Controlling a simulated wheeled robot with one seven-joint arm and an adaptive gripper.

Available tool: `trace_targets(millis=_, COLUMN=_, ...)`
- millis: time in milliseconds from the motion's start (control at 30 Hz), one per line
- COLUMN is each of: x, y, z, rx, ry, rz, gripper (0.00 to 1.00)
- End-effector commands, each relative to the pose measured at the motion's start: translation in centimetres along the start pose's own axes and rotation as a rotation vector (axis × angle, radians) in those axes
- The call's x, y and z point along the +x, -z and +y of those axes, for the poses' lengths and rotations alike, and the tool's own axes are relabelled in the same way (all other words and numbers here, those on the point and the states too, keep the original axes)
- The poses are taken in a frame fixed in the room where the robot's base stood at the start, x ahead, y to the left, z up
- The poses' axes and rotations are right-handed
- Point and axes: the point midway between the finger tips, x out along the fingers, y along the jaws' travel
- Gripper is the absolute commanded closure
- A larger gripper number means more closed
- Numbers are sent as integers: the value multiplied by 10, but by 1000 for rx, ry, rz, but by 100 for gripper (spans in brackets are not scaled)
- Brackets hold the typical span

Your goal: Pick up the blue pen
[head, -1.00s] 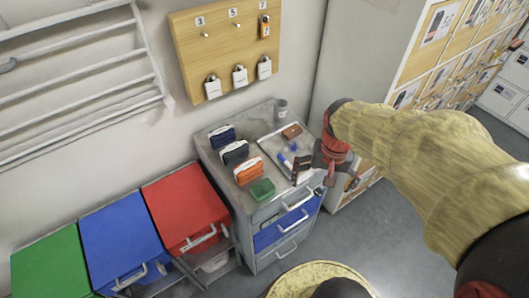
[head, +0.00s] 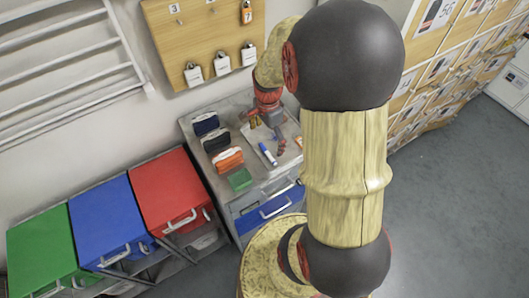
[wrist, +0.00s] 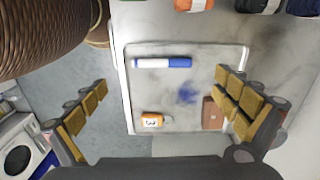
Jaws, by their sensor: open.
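The blue pen (head: 267,153) lies in a shallow light tray (head: 254,142) on top of the grey drawer cabinet. In the wrist view the pen (wrist: 162,62) has a white part on the left and a blue part on the right, and lies crosswise near the tray's upper rim (wrist: 190,44). My gripper (head: 268,129) is over the back part of the tray, apart from the pen. In the wrist view my gripper (wrist: 161,82) is open and empty, its fingers wide to either side, with the pen showing between and slightly beyond the tips.
The tray also holds an orange numbered tag (wrist: 152,120), a brown block (wrist: 213,113) near the right finger, and a blue smudge (wrist: 187,93). Navy (head: 206,123), black (head: 214,140) and orange (head: 228,159) pouches and a green box (head: 240,179) stand left of the tray.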

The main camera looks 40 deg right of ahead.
Motion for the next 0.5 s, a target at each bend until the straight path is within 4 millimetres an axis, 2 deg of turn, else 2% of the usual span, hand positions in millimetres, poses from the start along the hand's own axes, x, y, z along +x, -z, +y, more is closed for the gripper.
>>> trace_targets(millis=133, x=6, y=0, z=0, rx=35, ry=-1, rz=0, gripper=0)
trace_targets(millis=500, x=39, y=-1, z=-1, rx=34, ry=-1, rz=0, gripper=0)
